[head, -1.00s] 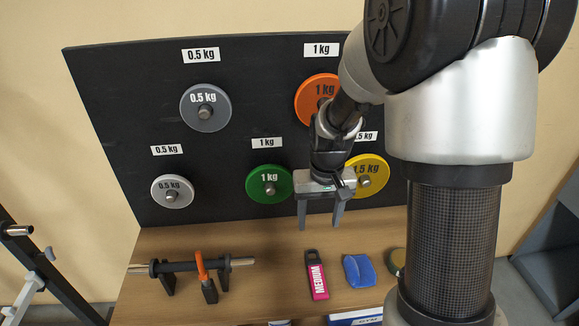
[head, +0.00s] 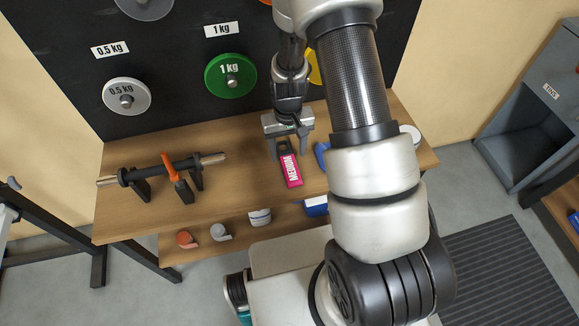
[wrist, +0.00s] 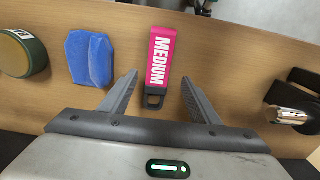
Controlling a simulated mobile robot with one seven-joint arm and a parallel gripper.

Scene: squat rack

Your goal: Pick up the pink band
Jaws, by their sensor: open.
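The pink band (head: 291,170), labelled MEDIUM, lies flat on the wooden shelf top. In the wrist view the pink band (wrist: 161,58) has a black loop end pointing toward my gripper. My gripper (head: 289,155) is over the band's black end in the head view. In the wrist view my gripper (wrist: 160,86) is open, with one finger on each side of the band's black end and space between. The fingers do not touch the band. The height of the fingertips above the shelf is hard to tell.
A blue object (wrist: 90,58) and a green round item (wrist: 22,54) lie left of the band in the wrist view. A bar on black stands with an orange clamp (head: 172,172) is at the shelf's left. The black board (head: 160,75) with weight plates rises behind.

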